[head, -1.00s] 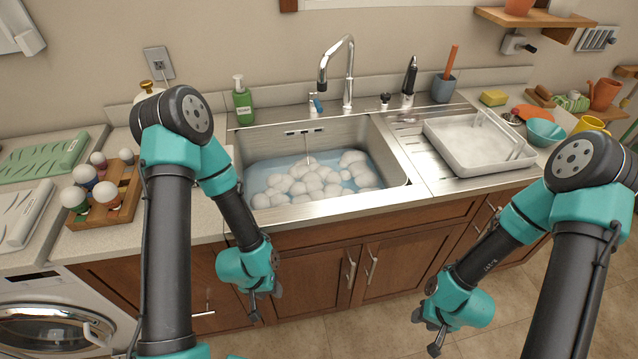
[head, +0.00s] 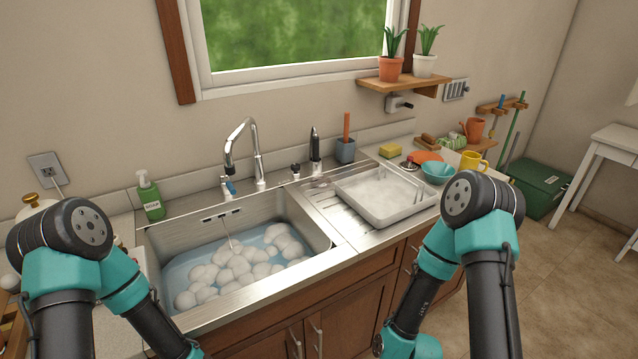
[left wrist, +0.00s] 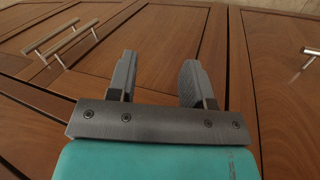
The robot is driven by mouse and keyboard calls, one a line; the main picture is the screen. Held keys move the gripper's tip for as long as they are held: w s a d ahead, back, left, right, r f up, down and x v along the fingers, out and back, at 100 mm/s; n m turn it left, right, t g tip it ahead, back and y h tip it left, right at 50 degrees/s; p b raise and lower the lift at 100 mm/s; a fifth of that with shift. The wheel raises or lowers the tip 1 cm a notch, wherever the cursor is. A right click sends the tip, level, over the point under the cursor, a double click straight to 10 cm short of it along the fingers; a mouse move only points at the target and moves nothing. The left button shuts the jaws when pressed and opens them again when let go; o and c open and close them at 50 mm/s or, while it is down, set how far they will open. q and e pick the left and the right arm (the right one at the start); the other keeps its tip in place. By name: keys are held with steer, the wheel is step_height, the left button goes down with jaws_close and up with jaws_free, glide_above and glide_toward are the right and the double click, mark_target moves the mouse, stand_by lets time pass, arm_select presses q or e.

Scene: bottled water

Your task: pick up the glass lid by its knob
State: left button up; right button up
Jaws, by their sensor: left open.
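I cannot clearly make out a glass lid in either view. A gold knob (head: 30,198) on a pale rounded thing stands at the far left of the counter in the head view, mostly hidden behind my left arm; I cannot tell if it is the lid. My left gripper (left wrist: 158,80) is open and empty in the left wrist view, its fingers in front of the wooden cabinet doors. In the head view it is below the frame. My right gripper is cut off by the bottom edge of the head view.
The sink (head: 163,241) holds foamy water below a chrome faucet (head: 258,150). A green soap bottle (head: 150,196) stands left of it. A white tray (head: 388,215) is on the drainboard. A teal bowl (head: 437,172) and yellow mug (head: 471,160) stand farther right.

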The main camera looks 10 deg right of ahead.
steer(key=o, duration=1.1)
